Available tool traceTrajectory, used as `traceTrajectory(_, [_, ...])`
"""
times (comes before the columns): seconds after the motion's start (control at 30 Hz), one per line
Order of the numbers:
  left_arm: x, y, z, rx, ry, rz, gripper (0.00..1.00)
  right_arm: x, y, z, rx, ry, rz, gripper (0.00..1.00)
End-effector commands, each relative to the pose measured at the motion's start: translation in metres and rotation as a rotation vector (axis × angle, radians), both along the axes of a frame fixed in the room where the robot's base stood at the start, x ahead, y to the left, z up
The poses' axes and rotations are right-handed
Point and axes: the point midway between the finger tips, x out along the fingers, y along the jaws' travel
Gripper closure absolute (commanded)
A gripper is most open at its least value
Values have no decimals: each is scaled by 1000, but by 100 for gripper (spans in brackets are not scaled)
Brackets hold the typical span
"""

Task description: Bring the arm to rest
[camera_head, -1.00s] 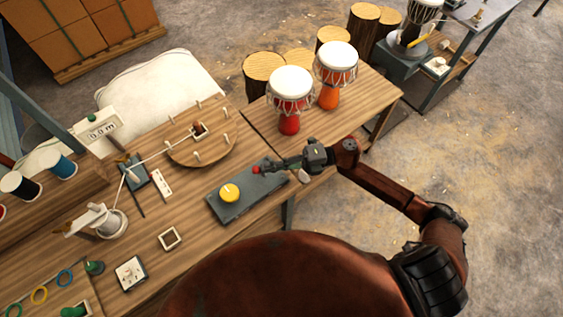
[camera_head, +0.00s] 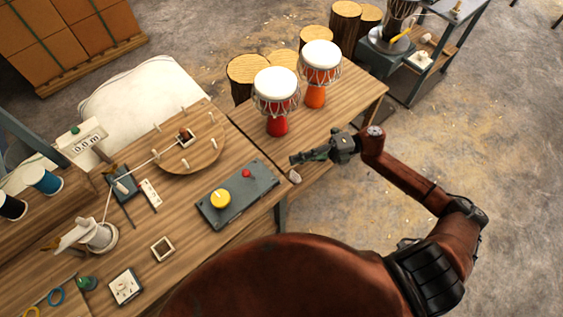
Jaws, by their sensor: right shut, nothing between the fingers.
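My right arm (camera_head: 420,190) reaches in from the lower right over the bench's right end. My right gripper (camera_head: 293,159) is shut and empty, above the wooden bench top, in front of the two drums. A grey control box (camera_head: 228,207) with a yellow knob (camera_head: 220,198) and a red button (camera_head: 246,173) lies to its left, apart from it. My left gripper is not in view.
Two goblet drums, one red (camera_head: 277,124) and one orange (camera_head: 315,95), stand upright behind the gripper. A round wooden disc (camera_head: 205,155) with pegs lies further left. A side table (camera_head: 385,61) stands at the back right.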

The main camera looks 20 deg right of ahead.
Motion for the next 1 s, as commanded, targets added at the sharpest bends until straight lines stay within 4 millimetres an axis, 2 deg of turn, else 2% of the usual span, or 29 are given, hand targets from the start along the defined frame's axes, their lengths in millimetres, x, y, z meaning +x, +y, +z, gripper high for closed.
traceTrajectory(0.1, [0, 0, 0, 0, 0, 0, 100, -1, -12, 0, -1, 2, -2, 100])
traceTrajectory(0.2, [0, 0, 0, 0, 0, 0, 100, -2, -16, 1, 0, 1, -1, 100])
traceTrajectory(0.8, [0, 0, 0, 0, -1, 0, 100, 0, -17, 0, 2, 4, -7, 100])
traceTrajectory(0.87, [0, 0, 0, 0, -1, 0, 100, 5, -19, -4, 10, 17, -34, 100])
traceTrajectory(0.93, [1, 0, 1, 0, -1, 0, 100, 20, -26, -16, 32, 56, -108, 100])
traceTrajectory(1.0, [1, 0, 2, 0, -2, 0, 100, 42, -40, -38, 63, 121, -226, 100])
